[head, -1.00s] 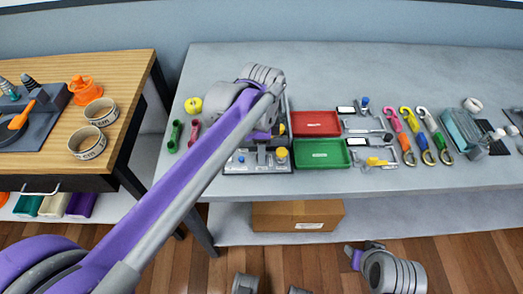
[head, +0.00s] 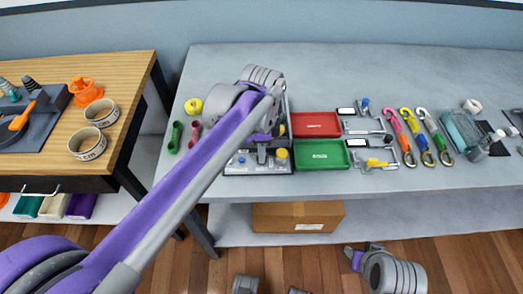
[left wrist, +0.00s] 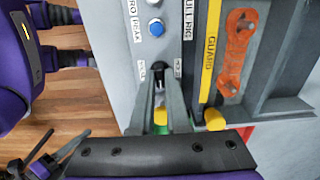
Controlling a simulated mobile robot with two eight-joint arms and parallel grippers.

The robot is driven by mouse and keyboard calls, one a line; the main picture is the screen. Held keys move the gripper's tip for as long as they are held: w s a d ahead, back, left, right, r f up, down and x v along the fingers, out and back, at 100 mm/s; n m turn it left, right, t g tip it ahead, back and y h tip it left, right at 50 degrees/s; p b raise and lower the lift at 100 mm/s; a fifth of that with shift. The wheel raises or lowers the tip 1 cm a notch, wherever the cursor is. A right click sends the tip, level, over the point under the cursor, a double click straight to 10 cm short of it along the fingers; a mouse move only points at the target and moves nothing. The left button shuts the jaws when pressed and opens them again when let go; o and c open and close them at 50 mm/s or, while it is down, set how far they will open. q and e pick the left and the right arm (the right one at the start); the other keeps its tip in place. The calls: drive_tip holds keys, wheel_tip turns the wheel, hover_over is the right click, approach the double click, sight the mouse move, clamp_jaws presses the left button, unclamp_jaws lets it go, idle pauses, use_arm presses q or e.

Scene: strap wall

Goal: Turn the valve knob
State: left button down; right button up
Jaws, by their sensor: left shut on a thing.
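A grey control panel (head: 232,170) sits on the grey bench, left of the red and green trays. My left gripper (left wrist: 161,108) reaches down onto it, with its fingers closed around a small dark knob (left wrist: 160,88) that I take for the valve knob. The fingers hide most of that knob. Beside it in the left wrist view are a blue button (left wrist: 156,28), a yellow guard strip (left wrist: 209,50) and a yellow round knob (left wrist: 214,119). In the head view my left gripper (head: 262,150) partly covers the panel.
A red tray (head: 316,124) and a green tray (head: 322,154) stand close to the panel's right. An orange part (left wrist: 236,50) lies beyond the guard strip. Colored hooks (head: 423,133) lie farther right. The back of the bench is clear.

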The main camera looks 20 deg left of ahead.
use_arm(q)
drive_tip(key=n+p, duration=0.1)
drive_tip(key=n, duration=0.3)
drive_tip(key=shift+r+p, duration=0.1)
drive_tip(key=shift+p, duration=0.3)
drive_tip(key=n+p, duration=0.1)
drive_tip(key=n, duration=0.3)
drive_tip(key=n+p, duration=0.1)
drive_tip(key=n, duration=0.4)
drive_tip(key=n+p, duration=0.1)
drive_tip(key=n, duration=0.3)
drive_tip(key=shift+n, duration=0.3)
drive_tip(key=c, duration=0.9)
unclamp_jaws()
